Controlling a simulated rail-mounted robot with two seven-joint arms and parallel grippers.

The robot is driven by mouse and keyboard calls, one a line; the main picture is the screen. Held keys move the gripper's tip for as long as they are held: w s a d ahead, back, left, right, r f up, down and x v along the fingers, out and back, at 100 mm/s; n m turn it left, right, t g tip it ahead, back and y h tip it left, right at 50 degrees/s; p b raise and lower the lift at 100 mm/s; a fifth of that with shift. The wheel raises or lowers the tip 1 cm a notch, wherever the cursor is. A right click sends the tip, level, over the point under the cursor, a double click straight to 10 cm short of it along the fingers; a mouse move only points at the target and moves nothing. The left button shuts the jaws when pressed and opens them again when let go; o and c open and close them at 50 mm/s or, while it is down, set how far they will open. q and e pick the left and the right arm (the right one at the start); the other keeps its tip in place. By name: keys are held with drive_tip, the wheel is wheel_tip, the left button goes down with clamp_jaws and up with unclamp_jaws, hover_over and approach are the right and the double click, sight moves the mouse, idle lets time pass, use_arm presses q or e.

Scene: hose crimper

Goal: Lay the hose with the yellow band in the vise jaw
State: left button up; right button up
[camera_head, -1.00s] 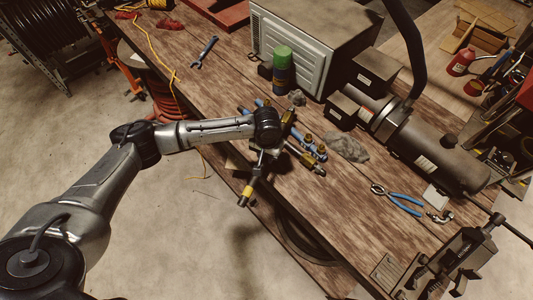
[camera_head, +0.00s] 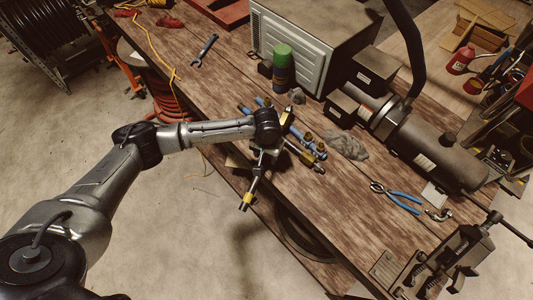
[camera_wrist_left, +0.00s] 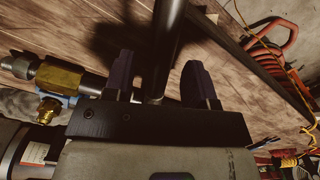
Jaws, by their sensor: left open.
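A dark hose end with a yellow band (camera_head: 247,197) slants down and left below my left gripper (camera_head: 265,155), at the front edge of the bench. In the left wrist view, the fingers of that gripper (camera_wrist_left: 158,75) stand apart, with a dark rod-like hose (camera_wrist_left: 166,40) running between them; its yellow band does not show there. The wrist and gripper hide part of the hose in the head view. The vise (camera_head: 448,265) stands at the near right end of the bench. I cannot see a hose in its jaw. My right gripper is not in view.
Hoses with blue and brass fittings (camera_head: 313,150) lie right beside my left gripper. Blue-handled pliers (camera_head: 398,199) and a grey rag (camera_head: 346,146) lie between there and the vise. A large dark cylindrical machine (camera_head: 435,155) and a green-capped can (camera_head: 282,65) stand behind.

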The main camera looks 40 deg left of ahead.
use_arm(q)
drive_tip(key=shift+r+b, duration=0.45)
wheel_tip(320, 180, up, 12)
drive_tip(key=s+d+f+m+t+h, duration=0.25)
drive_tip(key=s+d+f+m, duration=0.25)
drive_tip(key=s+d+f, duration=0.6)
drive_tip(key=s+a+f+y, duration=0.1)
drive_tip(key=s+a, duration=0.3)
drive_tip(key=s, duration=0.4)
drive_tip(key=s+a+f+t+y, duration=0.1)
drive_tip(key=s+a, duration=0.2)
drive_tip(key=s, duration=0.6)
drive_tip(key=shift+a+f+n+p, duration=0.2)
drive_tip(key=shift+a+n+p, duration=0.15)
drive_tip(key=shift+n+p, duration=0.1)
drive_tip(key=shift+s, duration=0.1)
